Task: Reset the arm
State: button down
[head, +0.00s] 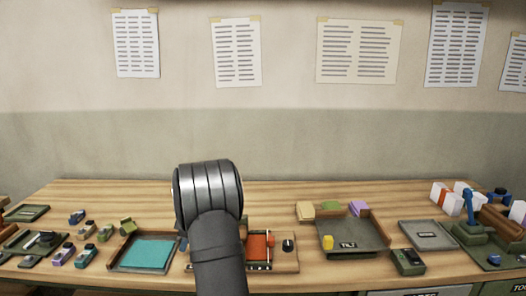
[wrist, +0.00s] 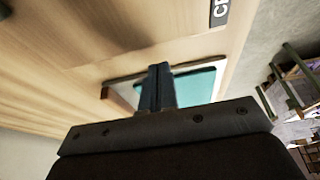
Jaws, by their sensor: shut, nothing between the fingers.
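My arm rises from the bottom centre of the head view, and its bent dark joint stands in front of the middle of the table. My gripper (wrist: 157,90) shows in the wrist view with its two fingers together and nothing between them. The fingers overlap the tray with the teal sheet in that view; I cannot tell the gap between them.
The wooden table (head: 270,194) holds a tray with a teal sheet (head: 148,254), a device with a red panel (head: 260,246), a dark tilt tray (head: 352,238) and a grey flat box (head: 428,235). Small stamps (head: 77,217) lie at left. Papers (head: 237,52) hang on the wall.

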jog(key=shift+w+d+r+m+h, duration=0.1)
jog(key=shift+d+r+m+h, duration=0.2)
jog(key=shift+d+r+m, duration=0.9)
jog(key=shift+w+d+r+m+h, duration=0.2)
jog(key=shift+r+m, duration=0.45)
jog(key=shift+m, duration=1.3)
jog(key=shift+d+r+m+h, duration=0.4)
jog(key=shift+d+r+m, duration=0.45)
jog(key=shift+m, duration=0.7)
jog(key=shift+a+r, duration=0.1)
jog(key=shift+a, duration=0.05)
